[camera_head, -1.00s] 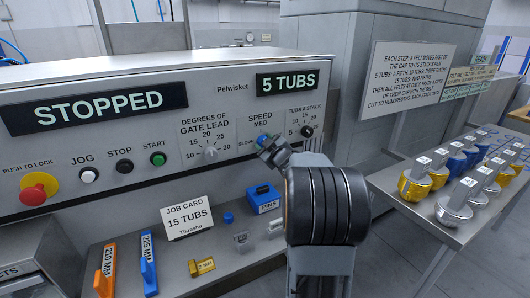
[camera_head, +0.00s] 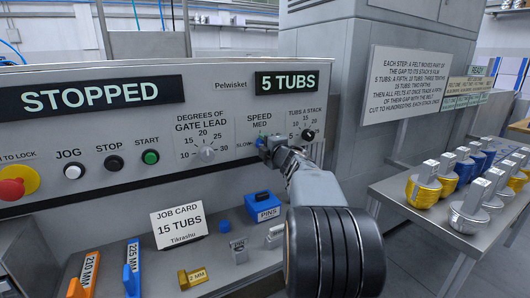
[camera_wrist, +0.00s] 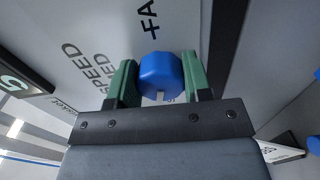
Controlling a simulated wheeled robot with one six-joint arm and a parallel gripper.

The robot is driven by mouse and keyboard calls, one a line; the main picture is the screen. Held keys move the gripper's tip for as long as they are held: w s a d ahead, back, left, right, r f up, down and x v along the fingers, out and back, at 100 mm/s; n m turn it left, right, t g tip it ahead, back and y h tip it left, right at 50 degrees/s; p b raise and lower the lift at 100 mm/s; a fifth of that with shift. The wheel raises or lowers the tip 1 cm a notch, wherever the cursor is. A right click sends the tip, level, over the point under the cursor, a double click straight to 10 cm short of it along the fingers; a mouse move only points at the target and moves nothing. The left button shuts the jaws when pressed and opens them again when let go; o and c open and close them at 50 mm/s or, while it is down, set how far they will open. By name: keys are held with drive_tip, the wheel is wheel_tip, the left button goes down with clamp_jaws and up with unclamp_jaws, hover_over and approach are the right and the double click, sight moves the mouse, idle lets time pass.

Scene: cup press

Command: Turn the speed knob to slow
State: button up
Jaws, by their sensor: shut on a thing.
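The speed knob is blue; in the wrist view the blue knob (camera_wrist: 161,74) sits between the two green fingers of my gripper (camera_wrist: 160,82). A light mark shows on the knob's near edge. In the head view the knob (camera_head: 261,142) is mostly hidden by my gripper (camera_head: 272,147), which is at the panel under the printed SPEED, MED and SLOW. The SLOW label (camera_head: 243,144) is left of the knob. My gripper is shut on the knob.
The panel's display (camera_head: 90,95) reads STOPPED, and another (camera_head: 292,81) reads 5 TUBS. The gate lead knob (camera_head: 207,152) is to the left and the tubs-a-stack knob (camera_head: 308,134) close to the right. A job card (camera_head: 179,222) and several small items stand on the shelf below.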

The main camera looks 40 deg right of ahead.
drive_tip(key=shift+n+b, duration=0.85)
drive_tip(key=shift+n, duration=0.65)
drive_tip(key=shift+r, duration=0.1)
drive_tip(key=o, duration=0.9)
drive_tip(key=s, duration=0.4)
drive_tip(key=s+a, duration=0.1)
drive_tip(key=s, duration=0.4)
drive_tip(key=s+a+p, duration=0.1)
drive_tip(key=s, duration=0.3)
drive_tip(key=shift+s, duration=0.35)
